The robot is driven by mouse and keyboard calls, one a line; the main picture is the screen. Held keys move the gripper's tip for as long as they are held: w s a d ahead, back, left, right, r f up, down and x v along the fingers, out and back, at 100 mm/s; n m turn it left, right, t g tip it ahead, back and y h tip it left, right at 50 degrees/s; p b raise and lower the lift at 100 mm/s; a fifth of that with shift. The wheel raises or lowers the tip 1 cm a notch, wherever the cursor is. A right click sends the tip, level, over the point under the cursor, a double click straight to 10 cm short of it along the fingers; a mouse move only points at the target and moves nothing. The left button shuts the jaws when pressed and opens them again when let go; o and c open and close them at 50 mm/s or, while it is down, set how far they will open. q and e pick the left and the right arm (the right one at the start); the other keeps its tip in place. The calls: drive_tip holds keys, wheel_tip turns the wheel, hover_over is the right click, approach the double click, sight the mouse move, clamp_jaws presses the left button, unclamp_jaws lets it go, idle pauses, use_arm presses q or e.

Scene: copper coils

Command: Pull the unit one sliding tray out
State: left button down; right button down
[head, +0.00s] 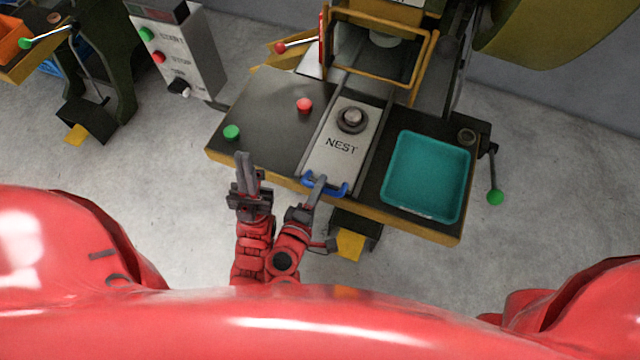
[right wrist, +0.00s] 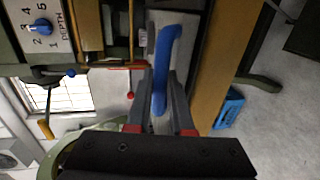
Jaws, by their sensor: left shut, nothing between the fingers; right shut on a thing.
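The sliding tray (head: 338,165) is a grey plate marked NEST on the press table, between two rails, with a round metal piece (head: 351,117) on it. Its blue handle (head: 338,191) is at the table's front edge. My right gripper (head: 320,183) is shut on the left part of this handle. In the right wrist view the blue handle (right wrist: 162,68) passes between the fingers. My left gripper (head: 246,160) is shut and empty, pointing up at the left of the handle, near the table's front edge.
A teal bin (head: 427,176) sits on the table's right. A red button (head: 304,105) and a green button (head: 231,132) are on its left. A green-knobbed lever (head: 494,186) hangs at the right. A grey control box (head: 180,50) stands at the upper left. The floor in front shows free room.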

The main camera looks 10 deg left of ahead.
drive_tip(key=shift+f, duration=0.1)
drive_tip(key=c, duration=0.8)
unclamp_jaws()
drive_tip(key=shift+r, duration=0.45)
wheel_tip(320, 180, up, 3)
drive_tip(key=shift+r, duration=0.1)
drive_tip(key=s+d+r, duration=0.1)
drive_tip(key=s, duration=1.5)
drive_tip(key=shift+d+b, duration=0.3)
drive_tip(key=shift+b, duration=0.1)
